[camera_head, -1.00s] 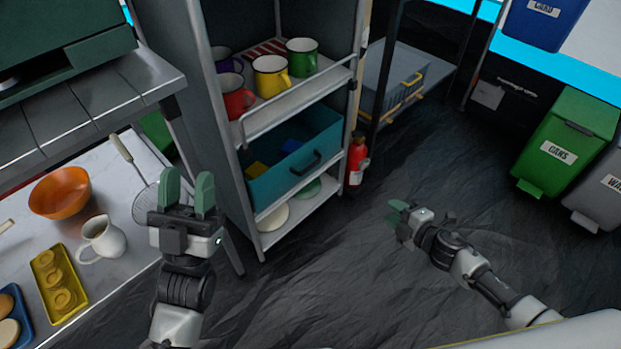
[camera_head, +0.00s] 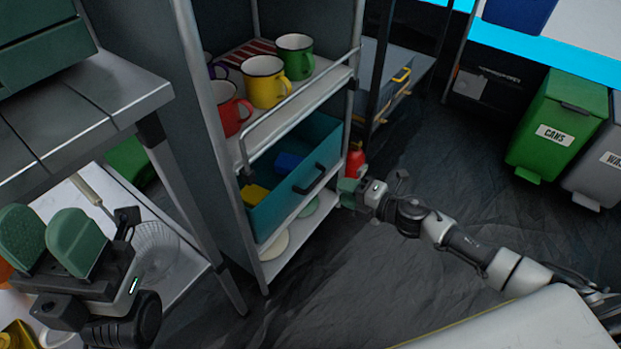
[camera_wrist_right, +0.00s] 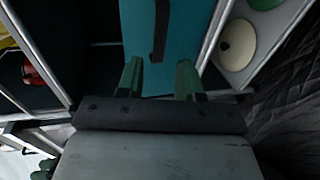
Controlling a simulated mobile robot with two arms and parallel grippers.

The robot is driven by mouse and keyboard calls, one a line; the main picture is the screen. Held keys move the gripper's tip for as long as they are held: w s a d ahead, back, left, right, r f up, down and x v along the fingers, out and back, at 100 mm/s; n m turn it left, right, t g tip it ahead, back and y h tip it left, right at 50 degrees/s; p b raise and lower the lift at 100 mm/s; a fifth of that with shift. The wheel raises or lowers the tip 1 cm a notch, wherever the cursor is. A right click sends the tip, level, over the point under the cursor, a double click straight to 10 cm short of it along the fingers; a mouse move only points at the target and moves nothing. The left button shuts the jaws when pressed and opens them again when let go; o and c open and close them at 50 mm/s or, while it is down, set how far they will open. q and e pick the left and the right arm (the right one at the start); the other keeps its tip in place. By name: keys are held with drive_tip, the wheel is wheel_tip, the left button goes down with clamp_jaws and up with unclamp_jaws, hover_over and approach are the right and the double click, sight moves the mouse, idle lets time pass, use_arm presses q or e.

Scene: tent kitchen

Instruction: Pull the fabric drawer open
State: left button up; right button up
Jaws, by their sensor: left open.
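The teal fabric drawer (camera_head: 282,210) sits on the middle shelf of the metal cart, with yellow and blue items showing inside. Its dark handle (camera_head: 309,178) is on the front panel. My right gripper (camera_head: 348,190) is just right of and lower than the handle in the head view. In the right wrist view its green fingers (camera_wrist_right: 158,80) are spread apart, with the drawer front (camera_wrist_right: 185,35) ahead and the handle (camera_wrist_right: 160,30) lined up between them. Nothing is held, and I see no contact with the handle. My left gripper (camera_head: 48,240) is open and empty at the lower left, over the counter.
Mugs (camera_head: 265,82) stand on the shelf above the drawer, behind a rail. Plates (camera_head: 274,246) lie on the shelf below. A red extinguisher (camera_head: 355,160) stands right behind my right gripper. The floor in front of the bins (camera_head: 558,125) is clear.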

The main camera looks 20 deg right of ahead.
sight(317, 180)
drive_tip(key=b+x, duration=0.2)
drive_tip(key=x, duration=0.7)
drive_tip(key=shift+c, duration=0.4)
clamp_jaws()
